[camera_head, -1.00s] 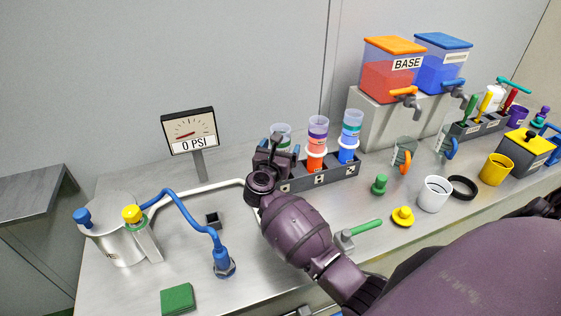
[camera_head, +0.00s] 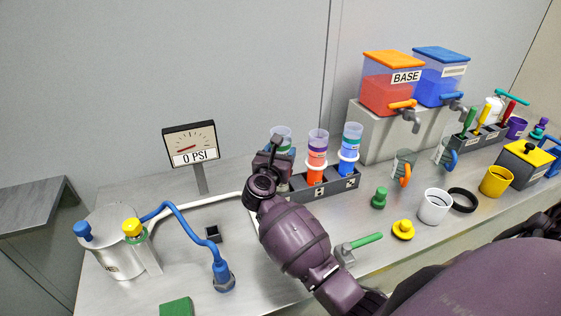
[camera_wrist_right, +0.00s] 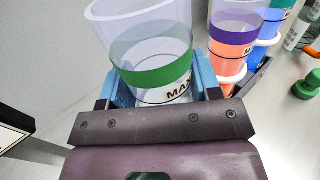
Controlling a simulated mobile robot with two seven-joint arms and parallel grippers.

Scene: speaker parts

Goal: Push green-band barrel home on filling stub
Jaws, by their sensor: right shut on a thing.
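The green-band barrel (camera_wrist_right: 155,60) is a clear, open-topped cylinder with a green band and "MAX" lettering below it. In the head view its clear top (camera_head: 281,134) shows behind my right gripper (camera_head: 272,152). The blue pads of my right gripper (camera_wrist_right: 158,84) sit on both sides of the barrel, around and below its green band, and are shut on it. The barrel's lower end is hidden by the gripper, so I cannot see the filling stub under it or any gap there. My left gripper is not in view.
A dark rack (camera_head: 335,186) beside the gripper holds an orange-filled barrel (camera_head: 316,155) and a blue-filled barrel (camera_head: 350,150). The gauge (camera_head: 190,144) reads 0 PSI. A metal tank (camera_head: 112,243) with a blue hose stands left.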

